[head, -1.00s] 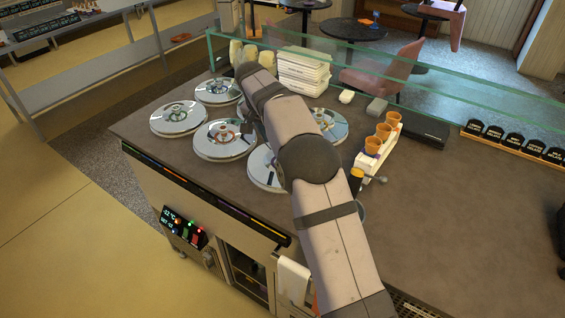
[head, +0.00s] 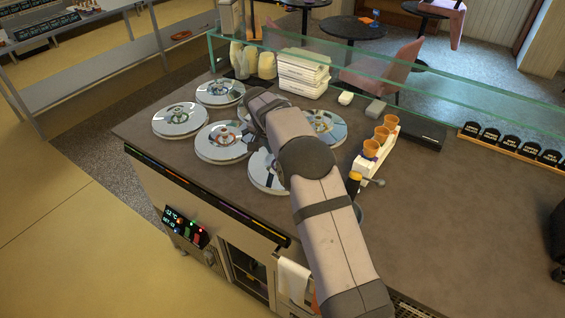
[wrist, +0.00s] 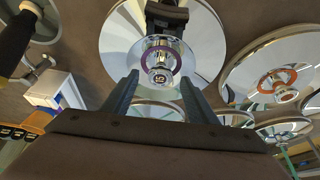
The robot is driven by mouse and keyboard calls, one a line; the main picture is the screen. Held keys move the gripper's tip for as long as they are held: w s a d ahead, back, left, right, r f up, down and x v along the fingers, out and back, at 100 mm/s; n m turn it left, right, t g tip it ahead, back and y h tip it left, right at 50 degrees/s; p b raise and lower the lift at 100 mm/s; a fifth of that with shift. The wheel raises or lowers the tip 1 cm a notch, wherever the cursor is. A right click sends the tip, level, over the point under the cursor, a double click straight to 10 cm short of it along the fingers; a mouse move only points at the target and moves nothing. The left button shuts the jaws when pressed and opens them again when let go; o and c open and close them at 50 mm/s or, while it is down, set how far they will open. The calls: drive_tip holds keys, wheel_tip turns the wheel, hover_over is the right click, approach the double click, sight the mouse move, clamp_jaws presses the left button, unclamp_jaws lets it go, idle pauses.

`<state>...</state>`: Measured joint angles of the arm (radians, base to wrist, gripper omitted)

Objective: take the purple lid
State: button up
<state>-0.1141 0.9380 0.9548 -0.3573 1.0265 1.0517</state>
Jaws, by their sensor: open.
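The purple lid is a round, shiny silver disc with a purple ring (wrist: 142,53) and a metal knob (wrist: 158,76) at its centre, in the upper middle of the wrist view. My gripper (wrist: 160,80) is open, its two dark fingers apart on either side of the knob in the picture. I see no contact, and the gap in height is hard to judge. In the head view my arm hides the gripper, and I cannot tell which lid there has the purple ring.
Several similar lids sit close by on the counter (head: 205,180), one with an orange ring (wrist: 272,82). A white cone holder (wrist: 50,90) stands left in the wrist view. Behind the lids are a white container stack (head: 302,75), pale cups (head: 265,66) and a glass screen (head: 450,90).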

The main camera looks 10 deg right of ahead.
drive_tip(key=shift+x, duration=0.8)
clamp_jaws()
drive_tip(key=shift+r, duration=0.15)
drive_tip(key=shift+w+r, duration=0.1)
drive_tip(key=shift+r, duration=0.45)
wheel_tip(320, 180, up, 9)
drive_tip(key=b, duration=0.1)
drive_tip(key=shift+b, duration=0.35)
